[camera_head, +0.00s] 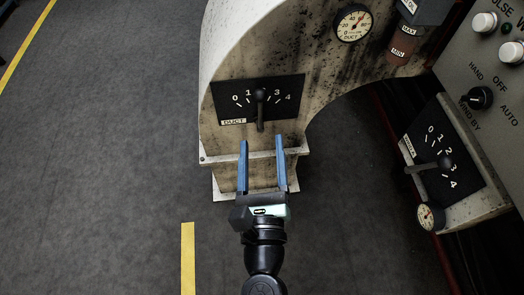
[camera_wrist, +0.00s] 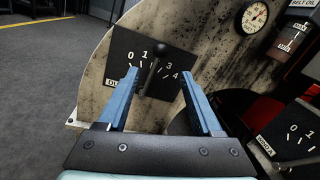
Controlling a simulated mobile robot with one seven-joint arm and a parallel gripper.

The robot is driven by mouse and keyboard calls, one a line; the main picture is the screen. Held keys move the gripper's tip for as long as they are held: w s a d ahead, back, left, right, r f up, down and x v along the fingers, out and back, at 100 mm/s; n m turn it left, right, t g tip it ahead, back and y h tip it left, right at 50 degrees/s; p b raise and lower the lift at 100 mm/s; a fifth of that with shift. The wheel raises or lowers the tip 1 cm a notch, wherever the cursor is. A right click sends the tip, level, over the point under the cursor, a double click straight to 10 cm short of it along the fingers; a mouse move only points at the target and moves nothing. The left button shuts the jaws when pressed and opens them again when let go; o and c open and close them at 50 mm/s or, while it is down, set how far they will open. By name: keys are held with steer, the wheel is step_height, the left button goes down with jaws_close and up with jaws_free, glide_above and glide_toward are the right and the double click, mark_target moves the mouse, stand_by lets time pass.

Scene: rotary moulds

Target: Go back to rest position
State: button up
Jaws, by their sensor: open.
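My gripper (camera_head: 262,152) has two blue fingers spread apart with nothing between them. In the head view it is in front of and below the duct dial plate (camera_head: 229,103), marked 0 to 4. The black duct lever (camera_head: 260,113) has its knob up near the 2 mark and is apart from the fingers in the head view. In the wrist view the open gripper (camera_wrist: 163,92) frames the lower part of the plate (camera_wrist: 122,48), and the lever (camera_wrist: 151,75) shows between and beyond the fingertips.
A second lever (camera_head: 428,168) on a 0 to 4 plate stands to the right. A control panel with a selector knob (camera_head: 480,97) is at the upper right. A duct gauge (camera_head: 353,23) is above. Open grey floor (camera_head: 110,150) with yellow lines lies to the left.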

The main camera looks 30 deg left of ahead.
stand_by(0.6)
steer(key=w+d+r+n+t+y+p, duration=0.1)
steer(key=w+r+n+t+p, duration=0.15)
steer(key=r+n, duration=0.85)
steer(key=w+r+n+t+p, duration=0.15)
steer(key=w+r+n, duration=0.3)
steer(key=r, duration=1.15)
steer(key=s+d+r+n+t+h+p, duration=0.1)
steer(key=s+d+r+n+t+h, duration=0.2)
steer(key=r, duration=0.6)
steer(key=s+d+r+n+t+h+p, duration=0.1)
steer(key=d+r+n+t+h, duration=0.3)
steer(key=r, duration=0.6)
steer(key=s+d+r+n+h+p, duration=0.1)
steer(key=s+d+r+n+h, duration=0.1)
steer(key=d+r+n, duration=0.5)
step_height(320, 180, up, 40)
steer(key=a+m+p, duration=0.1)
steer(key=m+p, duration=0.1)
steer(key=p, duration=3.6)
steer(key=shift+s+a+h, duration=0.15)
steer(key=shift+a+h, duration=0.15)
steer(key=shift+a, duration=0.05)
steer(key=shift+f, duration=0.15)
